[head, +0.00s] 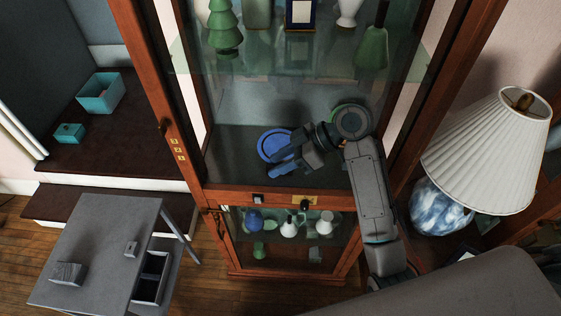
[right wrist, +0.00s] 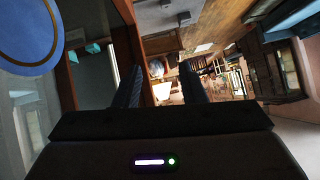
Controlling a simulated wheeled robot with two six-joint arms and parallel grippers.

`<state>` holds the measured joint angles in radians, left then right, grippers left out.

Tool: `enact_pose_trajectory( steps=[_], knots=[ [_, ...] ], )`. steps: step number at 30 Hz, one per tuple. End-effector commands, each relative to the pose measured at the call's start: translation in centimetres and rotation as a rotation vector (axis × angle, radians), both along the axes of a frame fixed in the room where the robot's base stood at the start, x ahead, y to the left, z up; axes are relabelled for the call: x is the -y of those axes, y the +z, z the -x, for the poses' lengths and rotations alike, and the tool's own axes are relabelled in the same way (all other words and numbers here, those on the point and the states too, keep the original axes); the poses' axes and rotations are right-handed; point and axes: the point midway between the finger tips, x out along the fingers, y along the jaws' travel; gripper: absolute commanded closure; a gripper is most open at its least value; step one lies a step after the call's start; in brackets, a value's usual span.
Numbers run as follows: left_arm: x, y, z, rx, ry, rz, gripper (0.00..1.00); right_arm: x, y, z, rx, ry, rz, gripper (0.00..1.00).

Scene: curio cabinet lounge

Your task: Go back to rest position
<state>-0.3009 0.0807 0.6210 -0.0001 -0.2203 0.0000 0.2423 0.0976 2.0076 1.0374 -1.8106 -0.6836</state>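My right arm comes in from the lower right of the head view and reaches across the front of the tall wooden cabinet (head: 158,95). My right gripper (head: 276,168) points left, just in front of a blue plate (head: 268,139) on the cabinet's middle shelf. In the right wrist view the two fingers (right wrist: 160,84) stand apart with only the distant room between them, so it is open and empty. The blue plate (right wrist: 28,30) with a gold ring shows at the upper left there, beside the fingers. My left gripper is not in view.
Green and white vases stand on the upper shelf, with a framed item (head: 300,14). Several small vases sit in the lower compartment. A lamp (head: 492,150) stands close right of my arm. A grey table (head: 100,235) with an open drawer (head: 151,279) is at lower left.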

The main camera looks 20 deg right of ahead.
Motion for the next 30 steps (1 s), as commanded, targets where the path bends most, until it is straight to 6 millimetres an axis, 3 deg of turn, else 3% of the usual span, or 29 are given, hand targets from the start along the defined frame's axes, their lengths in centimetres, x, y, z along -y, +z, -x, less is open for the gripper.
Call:
enact_pose_trajectory(
  steps=[11, 16, 20, 24, 30],
  knots=[
    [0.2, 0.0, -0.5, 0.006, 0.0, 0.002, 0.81, 0.0, -0.1, 0.0, -0.001, 0.0, 0.001, 0.63],
    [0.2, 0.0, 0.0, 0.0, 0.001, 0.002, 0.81, 0.8, -2.5, 1.5, -0.055, -0.085, 0.047, 0.63],
    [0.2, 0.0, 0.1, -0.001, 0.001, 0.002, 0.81, 2.6, -6.9, 4.8, -0.154, -0.269, 0.147, 0.63],
    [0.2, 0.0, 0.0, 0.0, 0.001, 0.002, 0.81, 5.7, -11.1, 9.7, -0.255, -0.514, 0.277, 0.63],
    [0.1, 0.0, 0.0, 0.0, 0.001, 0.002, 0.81, 9.6, -13.7, 15.7, -0.318, -0.789, 0.422, 0.63]
  ],
)
